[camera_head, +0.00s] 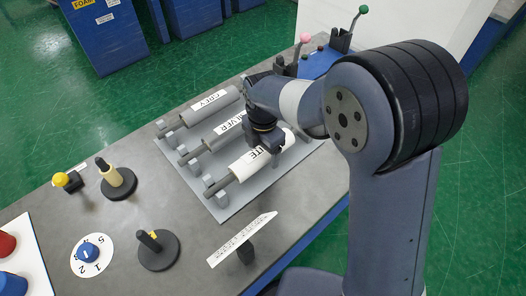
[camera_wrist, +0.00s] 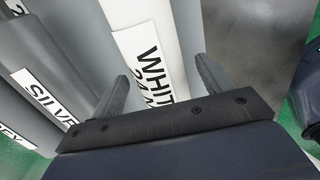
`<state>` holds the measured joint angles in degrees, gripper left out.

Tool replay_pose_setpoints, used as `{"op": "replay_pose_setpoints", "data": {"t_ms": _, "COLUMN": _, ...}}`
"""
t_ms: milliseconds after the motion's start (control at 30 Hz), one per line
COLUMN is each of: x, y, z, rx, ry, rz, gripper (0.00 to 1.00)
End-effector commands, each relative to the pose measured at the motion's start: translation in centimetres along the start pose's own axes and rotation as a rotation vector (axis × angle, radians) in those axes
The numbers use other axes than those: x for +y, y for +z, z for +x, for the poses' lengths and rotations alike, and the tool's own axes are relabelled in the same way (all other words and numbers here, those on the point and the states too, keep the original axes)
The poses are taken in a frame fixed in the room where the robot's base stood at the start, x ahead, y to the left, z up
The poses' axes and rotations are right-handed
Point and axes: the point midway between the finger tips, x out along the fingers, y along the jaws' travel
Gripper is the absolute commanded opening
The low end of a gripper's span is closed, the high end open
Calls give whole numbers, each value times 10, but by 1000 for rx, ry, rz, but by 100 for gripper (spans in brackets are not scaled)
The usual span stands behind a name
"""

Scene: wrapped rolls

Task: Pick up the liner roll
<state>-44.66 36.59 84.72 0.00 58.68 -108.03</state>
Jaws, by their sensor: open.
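Three labelled rolls lie side by side on a grey rack: a grey roll (camera_head: 205,107), a silver roll (camera_head: 215,135) and a white roll (camera_head: 260,160). No label that I can read says "liner". My gripper (camera_head: 267,138) is over the white roll, the nearest of the three. In the wrist view my gripper (camera_wrist: 163,82) is open, with one finger on each side of the white roll (camera_wrist: 165,15) and its label starting "WHIT". The silver roll (camera_wrist: 25,65) lies left of the fingers. I cannot tell whether the fingers touch the white roll.
The rack plate (camera_head: 222,212) sits on a grey table (camera_head: 190,240). A lever box (camera_head: 322,62) is at the far end.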

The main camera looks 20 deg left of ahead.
Motion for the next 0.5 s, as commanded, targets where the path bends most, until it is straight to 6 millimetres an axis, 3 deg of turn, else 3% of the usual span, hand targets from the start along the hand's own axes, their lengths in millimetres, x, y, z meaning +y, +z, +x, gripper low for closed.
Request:
{"op": "replay_pose_setpoints", "data": {"t_ms": 133, "x": -1, "y": 0, "z": 14, "rx": 1, "ry": -2, "rz": 0, "gripper": 75}}
{"op": "replay_pose_setpoints", "data": {"t_ms": 367, "x": 0, "y": 0, "z": 15, "rx": 0, "ry": 0, "rz": 0, "gripper": 75}}
{"op": "replay_pose_setpoints", "data": {"t_ms": 500, "x": 0, "y": 0, "z": 15, "rx": 0, "ry": 0, "rz": 0, "gripper": 64}}
